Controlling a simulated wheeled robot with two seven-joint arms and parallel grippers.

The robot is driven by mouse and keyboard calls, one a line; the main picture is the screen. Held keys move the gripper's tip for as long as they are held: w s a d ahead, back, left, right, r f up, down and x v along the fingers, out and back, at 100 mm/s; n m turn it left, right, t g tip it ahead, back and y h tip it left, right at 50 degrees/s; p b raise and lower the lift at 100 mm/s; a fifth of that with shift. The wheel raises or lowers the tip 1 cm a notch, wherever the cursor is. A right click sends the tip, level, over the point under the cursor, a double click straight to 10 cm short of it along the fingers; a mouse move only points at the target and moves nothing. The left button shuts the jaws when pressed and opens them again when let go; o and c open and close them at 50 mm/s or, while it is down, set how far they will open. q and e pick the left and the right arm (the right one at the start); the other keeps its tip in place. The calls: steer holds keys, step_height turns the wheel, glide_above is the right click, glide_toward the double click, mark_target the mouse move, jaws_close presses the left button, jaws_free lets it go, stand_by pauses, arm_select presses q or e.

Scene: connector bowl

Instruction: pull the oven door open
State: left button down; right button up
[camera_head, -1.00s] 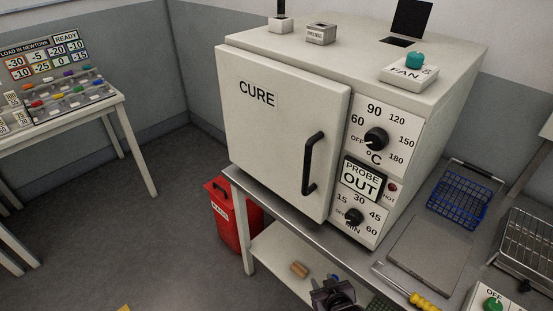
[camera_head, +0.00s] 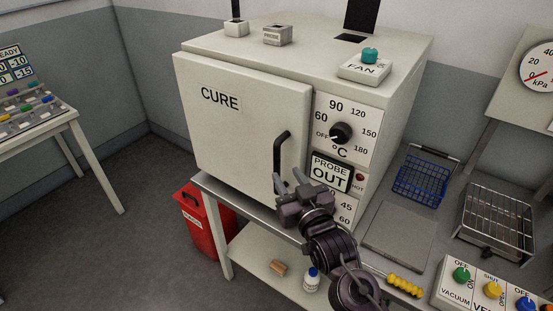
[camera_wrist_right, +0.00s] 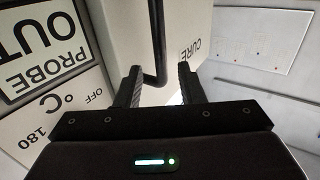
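The white oven (camera_head: 372,70) stands on a metal bench, its door (camera_head: 225,130) marked CURE. The door looks closed or nearly so. A black bar handle (camera_head: 278,158) runs upright along the door's right side. My right gripper (camera_head: 288,178) is at the lower part of the handle, its fingers pointing toward the door. In the right wrist view my right gripper (camera_wrist_right: 160,70) is open, and the handle (camera_wrist_right: 159,40) shows between the two fingertips. I cannot tell whether a finger touches it. My left gripper is out of view.
Right of the door are the dial panel (camera_head: 338,132) and the PROBE OUT sign (camera_head: 330,172). A blue basket (camera_head: 422,180), a wire rack (camera_head: 497,222) and a valve box (camera_head: 490,290) are on the bench. A red bin (camera_head: 204,225) stands below left. The floor before the door is clear.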

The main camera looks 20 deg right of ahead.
mark_target(278, 163)
steer(key=w, duration=0.2)
steer(key=w+p, duration=0.1)
steer(key=w, duration=0.2)
steer(key=w+p, duration=0.1)
steer(key=w, duration=0.1)
steer(key=shift+w+a+f, duration=0.1)
steer(key=shift+w+a, duration=0.1)
steer(key=shift+a, duration=0.1)
jaws_close()
